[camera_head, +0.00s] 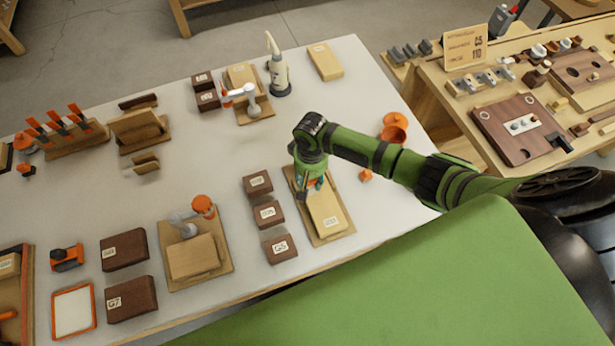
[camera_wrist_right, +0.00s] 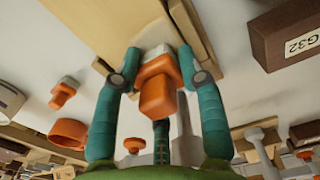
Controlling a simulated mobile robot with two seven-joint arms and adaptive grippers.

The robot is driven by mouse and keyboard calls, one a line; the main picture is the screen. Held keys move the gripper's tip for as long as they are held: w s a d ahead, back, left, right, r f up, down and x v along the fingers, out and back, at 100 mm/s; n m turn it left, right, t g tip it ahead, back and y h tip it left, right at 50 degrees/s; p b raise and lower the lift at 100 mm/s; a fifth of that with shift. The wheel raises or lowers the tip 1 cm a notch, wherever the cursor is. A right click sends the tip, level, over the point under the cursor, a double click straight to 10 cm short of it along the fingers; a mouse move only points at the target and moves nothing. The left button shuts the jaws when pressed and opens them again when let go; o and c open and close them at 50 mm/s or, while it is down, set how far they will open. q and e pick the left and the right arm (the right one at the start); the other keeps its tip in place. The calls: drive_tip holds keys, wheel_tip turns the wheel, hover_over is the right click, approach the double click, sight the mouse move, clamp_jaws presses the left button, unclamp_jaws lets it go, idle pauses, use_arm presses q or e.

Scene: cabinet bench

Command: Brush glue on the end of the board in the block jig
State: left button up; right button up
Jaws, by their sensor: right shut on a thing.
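My right gripper (camera_head: 311,183) is over the upper end of a wooden jig (camera_head: 342,236) holding a pale board (camera_head: 325,212). In the right wrist view my gripper's teal fingers (camera_wrist_right: 163,72) are shut on an orange-handled brush (camera_wrist_right: 158,95). Its pale tip points at the end of the board (camera_wrist_right: 105,25). The tip looks close to that end, but I cannot tell whether it touches. Any glue on the board end is not visible. An orange pot (camera_head: 394,130) stands to the right of the jig. My left gripper is out of view.
Dark labelled blocks (camera_head: 268,214) stand just left of the jig. A small orange part (camera_head: 366,175) lies to its right. Another jig with an orange-tipped clamp (camera_head: 203,207) stands at the lower left. The table's middle is clear.

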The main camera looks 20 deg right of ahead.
drive_tip(key=shift+s+d+f+p, duration=0.1)
drive_tip(key=shift+d+p, duration=0.1)
drive_tip(key=shift+d, duration=0.5)
drive_tip(key=shift+s+d+p, duration=0.1)
drive_tip(key=shift+d+p, duration=0.05)
drive_tip(key=shift+d, duration=0.55)
drive_tip(key=shift+a, duration=0.1)
drive_tip(key=shift+a+p, duration=0.3)
drive_tip(key=shift+a, duration=0.35)
drive_tip(key=shift+w+a, duration=0.1)
drive_tip(key=shift+a, duration=1)
drive_tip(key=shift+d, duration=0.15)
drive_tip(key=shift+w+d+r, duration=0.1)
drive_tip(key=shift+d+r, duration=0.1)
drive_tip(key=shift+d, duration=0.6)
drive_tip(key=shift+d+f, duration=0.1)
drive_tip(key=shift+d, duration=0.75)
